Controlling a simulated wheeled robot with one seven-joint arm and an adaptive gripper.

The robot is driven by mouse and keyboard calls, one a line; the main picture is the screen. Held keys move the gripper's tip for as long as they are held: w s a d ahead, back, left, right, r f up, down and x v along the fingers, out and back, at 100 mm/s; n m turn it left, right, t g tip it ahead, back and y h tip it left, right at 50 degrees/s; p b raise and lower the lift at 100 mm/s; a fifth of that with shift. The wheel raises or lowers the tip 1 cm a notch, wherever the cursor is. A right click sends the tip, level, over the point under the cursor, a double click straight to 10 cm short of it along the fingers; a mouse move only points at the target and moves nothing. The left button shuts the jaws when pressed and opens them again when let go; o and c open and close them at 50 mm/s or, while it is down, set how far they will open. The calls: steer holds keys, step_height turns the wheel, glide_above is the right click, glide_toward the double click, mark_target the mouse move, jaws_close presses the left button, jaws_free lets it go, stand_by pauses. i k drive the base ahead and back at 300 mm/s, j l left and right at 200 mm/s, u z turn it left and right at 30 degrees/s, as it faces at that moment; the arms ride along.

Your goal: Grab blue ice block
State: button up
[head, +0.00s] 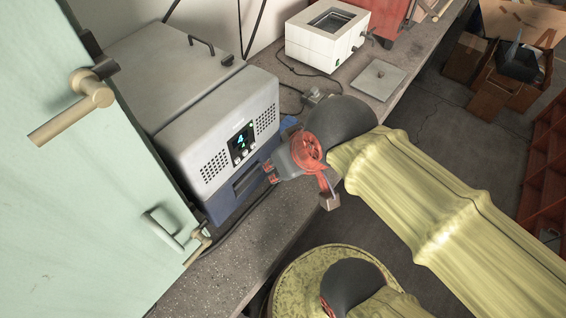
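A small blue piece (289,123), which may be the blue ice block, shows on the bench just behind my gripper, close to the right side of a grey and blue machine. Most of it is hidden by my gripper and wrist, so its shape is unclear. My gripper (269,173), dark grey with red parts, is over the bench in front of the machine's right front corner. Its fingertips point left toward the machine's lower front. I see nothing clearly held between them, and the finger gap is too small to judge.
The grey and blue machine (220,135) has a lit display and a slot low in front. A pale green door (80,190) with handles stands at the left. A white box (325,40) and a flat grey lid (378,79) sit farther back. The bench (225,275) is clear at the front.

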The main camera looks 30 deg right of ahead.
mark_target(289, 121)
steer(key=i+l, duration=0.15)
steer(key=l, duration=0.35)
steer(key=i+l+u, duration=0.1)
steer(key=l, duration=0.45)
steer(key=i+l, duration=0.15)
steer(key=l, duration=0.35)
steer(key=i+l+u, duration=0.1)
steer(key=l, duration=0.45)
steer(key=i+l, duration=0.1)
steer(key=l, duration=0.45)
steer(key=i+l+u, duration=0.1)
steer(key=l, duration=0.4)
